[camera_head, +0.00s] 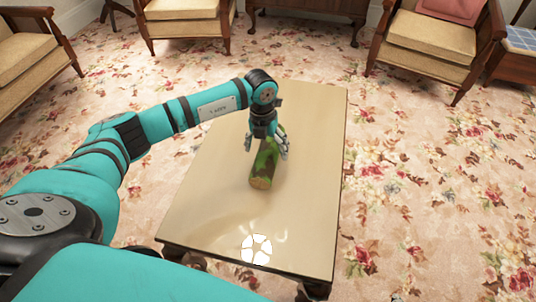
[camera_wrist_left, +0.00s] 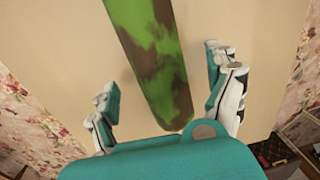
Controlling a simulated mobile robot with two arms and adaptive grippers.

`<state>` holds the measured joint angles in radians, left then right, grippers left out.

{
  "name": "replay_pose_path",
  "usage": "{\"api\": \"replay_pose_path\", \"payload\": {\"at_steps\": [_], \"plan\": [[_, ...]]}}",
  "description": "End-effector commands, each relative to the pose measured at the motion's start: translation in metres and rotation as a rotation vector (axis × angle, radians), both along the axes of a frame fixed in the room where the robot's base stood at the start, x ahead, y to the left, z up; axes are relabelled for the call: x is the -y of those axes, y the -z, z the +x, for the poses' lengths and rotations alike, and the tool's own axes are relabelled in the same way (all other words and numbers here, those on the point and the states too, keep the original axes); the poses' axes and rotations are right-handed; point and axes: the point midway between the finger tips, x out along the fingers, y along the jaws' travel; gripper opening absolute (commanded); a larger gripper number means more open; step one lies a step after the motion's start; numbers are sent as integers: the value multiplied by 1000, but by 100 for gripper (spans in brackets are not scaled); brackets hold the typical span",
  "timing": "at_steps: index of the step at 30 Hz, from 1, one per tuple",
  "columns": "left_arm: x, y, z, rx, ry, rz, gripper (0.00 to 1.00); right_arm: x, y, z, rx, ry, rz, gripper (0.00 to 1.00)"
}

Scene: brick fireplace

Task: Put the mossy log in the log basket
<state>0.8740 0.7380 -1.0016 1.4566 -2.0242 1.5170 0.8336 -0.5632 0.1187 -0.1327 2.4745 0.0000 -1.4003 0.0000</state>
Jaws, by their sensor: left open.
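The mossy log (camera_head: 264,166), green with brown patches and a pale cut end, lies on the low table. My left gripper (camera_head: 267,148) is directly over the log, pointing down, with its fingers on either side of it. In the left wrist view the log (camera_wrist_left: 150,55) runs between the open fingers of the gripper (camera_wrist_left: 168,88), with a gap on each side. The log basket is not visible in either view. My right gripper is not visible.
The table (camera_head: 310,200) has a bare, shiny top around the log. Cushioned armchairs (camera_head: 430,38) and a wooden cabinet (camera_head: 315,8) stand at the back. The floral carpet (camera_head: 430,190) is clear on the right.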

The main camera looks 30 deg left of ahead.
Motion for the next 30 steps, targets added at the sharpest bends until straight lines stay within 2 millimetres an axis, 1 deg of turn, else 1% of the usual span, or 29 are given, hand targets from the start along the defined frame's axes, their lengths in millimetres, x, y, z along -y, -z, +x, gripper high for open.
{"api": "replay_pose_path", "payload": {"at_steps": [1,3,6,9,13,20,21,30], "plan": [[0,9,1,-2,-1,0,88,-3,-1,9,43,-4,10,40],[-1,17,3,-1,-1,1,88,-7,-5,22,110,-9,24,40],[-1,27,5,-1,0,1,88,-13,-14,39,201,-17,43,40],[0,37,5,-1,0,0,88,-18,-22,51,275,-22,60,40],[0,44,5,-1,0,0,88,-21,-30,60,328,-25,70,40],[0,44,5,0,0,0,88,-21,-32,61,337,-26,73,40],[0,44,5,0,0,0,87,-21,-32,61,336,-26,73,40],[0,44,6,0,0,0,48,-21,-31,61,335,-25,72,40]]}}
